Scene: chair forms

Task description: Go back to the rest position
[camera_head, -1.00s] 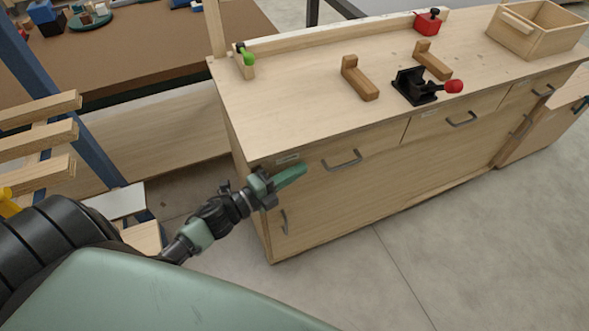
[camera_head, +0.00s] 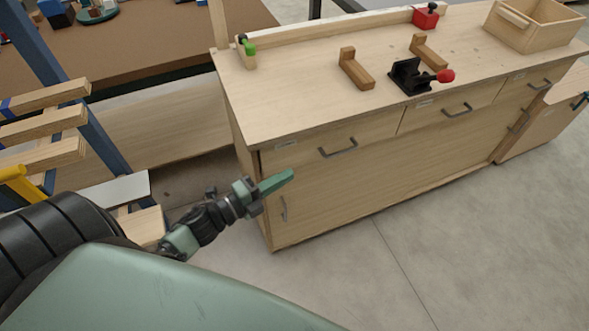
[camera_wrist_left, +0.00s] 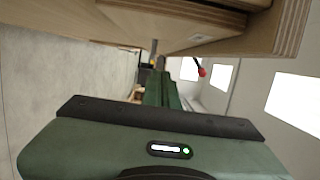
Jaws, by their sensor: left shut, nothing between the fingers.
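My left gripper (camera_head: 277,182) is shut and empty, its green fingers together and pointing right in the head view. It is in front of the left end of the wooden workbench (camera_head: 300,100), below the worktop edge and left of a drawer handle (camera_head: 338,148). In the left wrist view the shut green fingers (camera_wrist_left: 162,90) extend away from the camera, close under a wooden edge of furniture. Whether they touch the bench front cannot be told. My right gripper is not in view.
On the bench are two L-shaped wooden blocks (camera_head: 356,70), a black clamp with a red knob (camera_head: 412,76), a red box (camera_head: 425,18) and an open wooden box (camera_head: 535,25). A wooden slatted rack (camera_head: 45,128) stands at left. Grey floor (camera_head: 440,245) is clear at right.

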